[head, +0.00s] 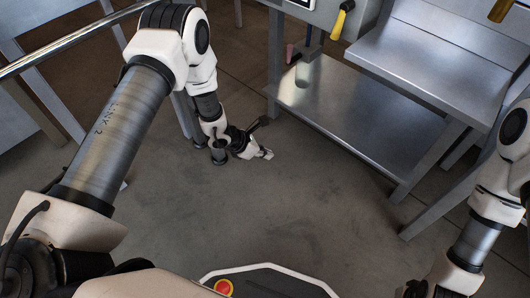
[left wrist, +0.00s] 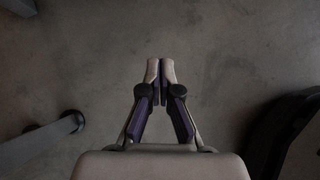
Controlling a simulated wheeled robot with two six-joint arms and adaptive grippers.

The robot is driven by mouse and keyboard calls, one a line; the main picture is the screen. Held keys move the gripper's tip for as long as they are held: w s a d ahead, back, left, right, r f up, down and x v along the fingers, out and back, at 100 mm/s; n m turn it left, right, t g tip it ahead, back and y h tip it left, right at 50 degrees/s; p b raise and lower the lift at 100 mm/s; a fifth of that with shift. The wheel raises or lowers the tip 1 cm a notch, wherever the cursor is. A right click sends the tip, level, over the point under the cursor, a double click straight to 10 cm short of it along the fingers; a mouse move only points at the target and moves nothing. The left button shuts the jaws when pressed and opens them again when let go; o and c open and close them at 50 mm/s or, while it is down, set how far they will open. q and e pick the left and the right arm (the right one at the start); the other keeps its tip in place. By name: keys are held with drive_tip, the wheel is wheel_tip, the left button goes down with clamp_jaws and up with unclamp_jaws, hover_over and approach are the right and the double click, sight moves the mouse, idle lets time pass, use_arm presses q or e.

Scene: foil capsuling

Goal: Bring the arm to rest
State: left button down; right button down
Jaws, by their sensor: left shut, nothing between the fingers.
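My left arm comes in from the left in the head view and bends down at its elbow. My left gripper (head: 266,154) hangs over the bare floor, left of the metal workbench. In the left wrist view the left gripper (left wrist: 160,64) has its two fingertips together, with nothing between them and grey floor beyond. My right arm shows at the right edge of the head view, pointing down. Its gripper is not seen.
A metal workbench (head: 345,120) with a lower shelf stands ahead, and a raised steel table (head: 440,60) is at the right. A yellow-handled tool (head: 341,20) hangs at the top. A metal rail (head: 75,37) crosses the upper left. The floor (head: 270,210) in the middle is clear.

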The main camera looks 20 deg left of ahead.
idle(0.3)
use_arm(q)
drive_tip(key=s+d+f+m+g+p, duration=0.2)
drive_tip(key=s+m+g, duration=0.35)
drive_tip(key=s, duration=1.25)
drive_tip(key=s+a+r+m+g+y+p, duration=0.1)
drive_tip(key=s+a+m+g+y, duration=0.1)
drive_tip(key=s+a+m+y, duration=0.45)
drive_tip(key=s+a+r+m+g+y, duration=0.15)
drive_tip(key=s+a+m, duration=0.25)
drive_tip(key=s+m, duration=0.65)
drive_tip(key=w+d+r+m+t+h+p, duration=0.2)
drive_tip(key=w+d+m+t, duration=0.1)
drive_tip(key=w+m+t, duration=0.1)
wheel_tip(320, 180, up, 36)
drive_tip(key=p, duration=3.6)
drive_tip(key=shift+a+r, duration=0.15)
drive_tip(key=shift+r, duration=0.05)
